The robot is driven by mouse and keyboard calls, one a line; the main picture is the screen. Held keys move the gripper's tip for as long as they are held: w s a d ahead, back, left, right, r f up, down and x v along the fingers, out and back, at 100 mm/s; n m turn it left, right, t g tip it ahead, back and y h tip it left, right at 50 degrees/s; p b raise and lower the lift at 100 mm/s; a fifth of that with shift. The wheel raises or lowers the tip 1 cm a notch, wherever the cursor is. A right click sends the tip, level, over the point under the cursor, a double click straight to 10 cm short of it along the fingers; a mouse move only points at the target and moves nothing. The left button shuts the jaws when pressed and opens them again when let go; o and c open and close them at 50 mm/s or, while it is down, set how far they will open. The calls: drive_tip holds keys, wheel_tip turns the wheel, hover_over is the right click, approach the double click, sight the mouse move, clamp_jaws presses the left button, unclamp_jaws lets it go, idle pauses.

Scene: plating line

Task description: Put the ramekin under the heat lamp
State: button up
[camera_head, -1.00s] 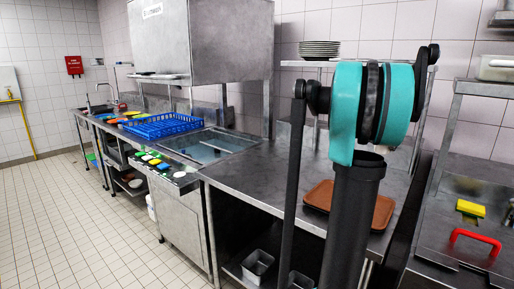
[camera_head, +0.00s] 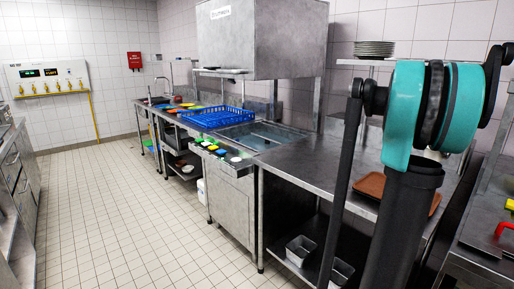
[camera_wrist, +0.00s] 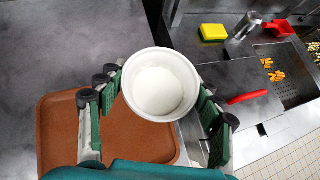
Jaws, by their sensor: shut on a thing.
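The white ramekin (camera_wrist: 160,85) is in the wrist view, seen from above, with its open top toward the camera and its inside plain white. My gripper (camera_wrist: 158,108) is shut on it, with one green-padded finger at its left side and one at its right. The ramekin is held above an orange-brown tray (camera_wrist: 62,135). The head view shows my teal and black arm links at the right, but neither my gripper nor the ramekin. I cannot make out a heat lamp in either view.
A steel counter (camera_head: 310,165) runs along the wall with a blue rack (camera_head: 213,116) and a sink basin (camera_head: 255,134). A yellow block (camera_wrist: 213,32) and a red handle (camera_wrist: 247,97) lie beside the tray's counter. The tiled floor (camera_head: 120,200) at left is clear.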

drive_tip(key=w+a+f+n+t+y, duration=0.2)
drive_tip(key=a+f, duration=0.5)
drive_tip(key=a, duration=0.8)
drive_tip(key=w+a+f+n+t+y, duration=0.2)
drive_tip(key=a+f, duration=0.6)
drive_tip(key=a, duration=0.8)
drive_tip(key=w+a+f+n+t+y, duration=0.3)
drive_tip(key=w+a+f+n, duration=0.2)
drive_tip(key=a, duration=1)
wheel_tip(320, 180, down, 2)
drive_tip(key=shift+w+a+f+n, duration=0.15)
drive_tip(key=shift+w+a+n, duration=0.15)
drive_tip(key=shift+n, duration=0.7)
drive_tip(key=shift+d, duration=0.1)
